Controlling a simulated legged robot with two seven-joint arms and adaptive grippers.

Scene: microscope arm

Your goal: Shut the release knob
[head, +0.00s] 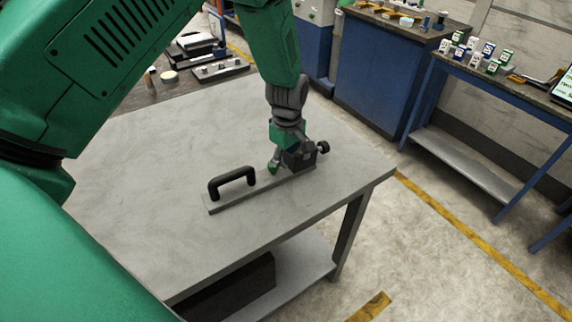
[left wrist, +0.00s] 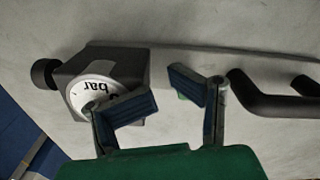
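A dark block (head: 300,157) with a black round knob (head: 323,147) on its side sits at the right end of a flat grey plate (head: 225,204) on the table. In the left wrist view the block (left wrist: 118,63) carries a white dial (left wrist: 84,92) marked "bar", and the black knob (left wrist: 43,74) sticks out at its left. My left gripper (left wrist: 162,88) is open and empty, with one finger in front of the block, partly covering the dial, and the other to the right of the block. Contact cannot be told. My right gripper is not in view.
A black handle (head: 232,180) stands on the same plate, left of the block. The grey table (head: 130,180) is otherwise clear near it. Small items (head: 220,69) lie on another surface behind. A blue cabinet (head: 385,75) and a bench with small boxes (head: 490,60) stand beyond the floor.

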